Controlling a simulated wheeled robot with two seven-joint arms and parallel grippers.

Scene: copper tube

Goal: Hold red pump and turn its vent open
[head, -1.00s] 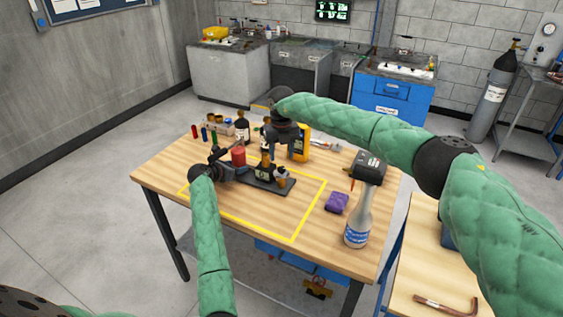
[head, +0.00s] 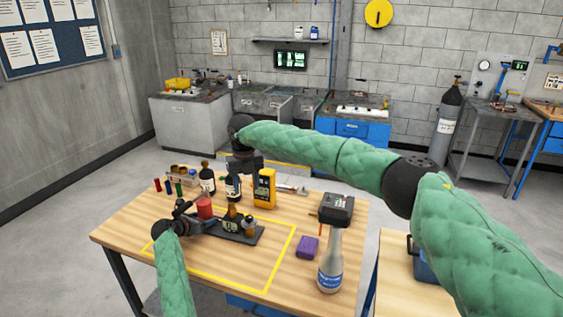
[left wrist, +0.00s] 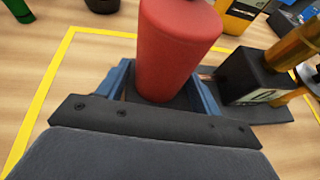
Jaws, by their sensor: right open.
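The red pump part (head: 205,207) is an upright red cylinder on a dark base plate (head: 252,237) within the yellow outline. It fills the upper middle of the left wrist view (left wrist: 172,45). Beside it on the plate is a black block with a dial (left wrist: 247,78) and brass fittings (left wrist: 295,47). I cannot tell which fitting is the vent. My left gripper (head: 190,217) comes from the left; its blue fingers (left wrist: 165,95) lie against both sides of the cylinder's lower part. My right gripper (head: 243,168) is open, above the table behind the pump, near the dark bottles.
Dark bottles (head: 207,180) and a yellow meter (head: 265,188) stand behind the pump. Small coloured cylinders (head: 168,188) are at the back left. The front table area is clear.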

